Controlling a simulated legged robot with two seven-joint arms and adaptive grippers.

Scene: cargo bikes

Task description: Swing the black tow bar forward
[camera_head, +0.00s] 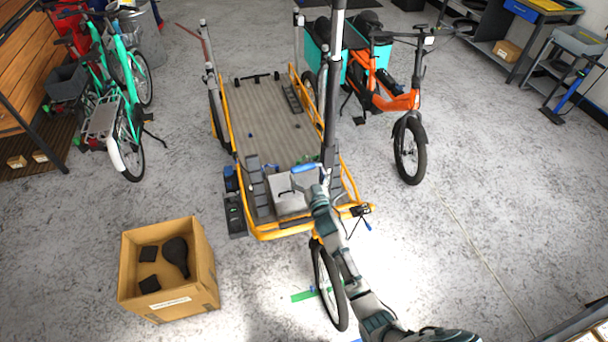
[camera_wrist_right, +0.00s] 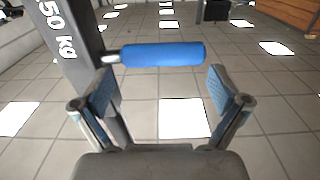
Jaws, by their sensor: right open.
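The black tow bar (camera_head: 332,95) stands nearly upright at the front of the yellow-framed cargo trailer. It also shows in the right wrist view (camera_wrist_right: 66,40), with white "50 KG" lettering. A blue handle (camera_head: 304,168) sticks out sideways from it. In the right wrist view the blue handle (camera_wrist_right: 162,54) lies just beyond my fingertips, across the gap between them. My right gripper (camera_wrist_right: 160,80) is open and empty, with one finger close to the bar. In the head view my right gripper (camera_head: 301,184) is small and partly merges with the trailer parts behind it. My left gripper is out of view.
The trailer's yellow frame (camera_head: 265,233) and flat deck (camera_head: 265,115) lie behind the bar. A cardboard box (camera_head: 168,297) with black parts stands at lower left. An orange cargo bike (camera_head: 390,98) stands right, green bikes (camera_head: 128,100) left.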

